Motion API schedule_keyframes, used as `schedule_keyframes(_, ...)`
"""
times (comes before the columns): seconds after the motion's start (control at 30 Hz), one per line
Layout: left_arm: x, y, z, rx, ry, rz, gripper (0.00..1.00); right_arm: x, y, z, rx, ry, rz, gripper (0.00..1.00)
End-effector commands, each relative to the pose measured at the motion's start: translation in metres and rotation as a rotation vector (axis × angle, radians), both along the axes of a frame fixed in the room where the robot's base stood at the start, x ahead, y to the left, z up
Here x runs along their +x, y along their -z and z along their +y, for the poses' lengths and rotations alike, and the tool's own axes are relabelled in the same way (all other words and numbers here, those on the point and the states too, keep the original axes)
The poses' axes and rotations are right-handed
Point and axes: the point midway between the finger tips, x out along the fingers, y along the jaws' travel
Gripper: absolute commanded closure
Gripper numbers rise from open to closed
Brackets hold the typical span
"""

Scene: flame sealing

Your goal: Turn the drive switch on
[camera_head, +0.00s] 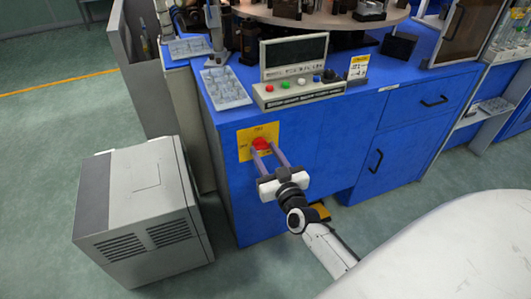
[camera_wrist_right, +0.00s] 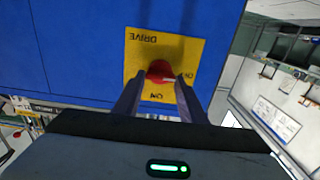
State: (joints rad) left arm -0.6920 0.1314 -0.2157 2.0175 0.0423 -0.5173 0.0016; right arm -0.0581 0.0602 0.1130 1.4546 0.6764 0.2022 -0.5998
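The drive switch is a red knob (camera_head: 261,144) on a yellow plate (camera_head: 244,152) fixed to the front of the blue cabinet. In the right wrist view the red knob (camera_wrist_right: 159,72) sits on the yellow plate (camera_wrist_right: 140,52), which reads DRIVE and ON upside down. My right gripper (camera_head: 262,148) is at the knob, with one finger on each side of it. In the right wrist view the fingertips (camera_wrist_right: 160,78) stand apart around the knob; a gap seems to show, and contact is not clear. My left gripper is in neither view.
A control box (camera_head: 300,92) with coloured buttons and a dark screen stands on the blue cabinet (camera_head: 336,130) above the switch. A grey unit (camera_head: 135,200) stands on the floor at the left. Clear trays (camera_head: 226,88) lie on the cabinet top. Drawer handles (camera_head: 434,101) protrude at the right.

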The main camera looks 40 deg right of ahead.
Motion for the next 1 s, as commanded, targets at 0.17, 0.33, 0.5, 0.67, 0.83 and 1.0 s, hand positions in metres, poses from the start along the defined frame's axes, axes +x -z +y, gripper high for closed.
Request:
schedule_keyframes(0.17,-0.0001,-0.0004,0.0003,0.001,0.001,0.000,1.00,-0.0004,0.0001,-0.0003,0.013,0.001,-0.003,0.85)
schedule_keyframes(0.33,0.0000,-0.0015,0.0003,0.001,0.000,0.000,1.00,-0.0005,0.0000,-0.0004,0.065,0.000,-0.016,0.85)
schedule_keyframes(0.5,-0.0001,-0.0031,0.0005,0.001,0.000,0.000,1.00,-0.0005,-0.0001,-0.0005,0.171,-0.001,-0.041,0.85)
schedule_keyframes(0.67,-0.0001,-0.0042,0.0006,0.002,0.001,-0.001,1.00,-0.0007,0.0000,-0.0011,0.308,-0.001,-0.074,0.85)
schedule_keyframes(0.83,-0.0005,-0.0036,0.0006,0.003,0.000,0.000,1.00,-0.0009,0.0005,-0.0020,0.466,0.000,-0.113,0.85)
schedule_keyframes(1.0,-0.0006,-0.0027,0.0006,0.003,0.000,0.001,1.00,-0.0011,0.0013,-0.0028,0.623,0.000,-0.151,0.85)
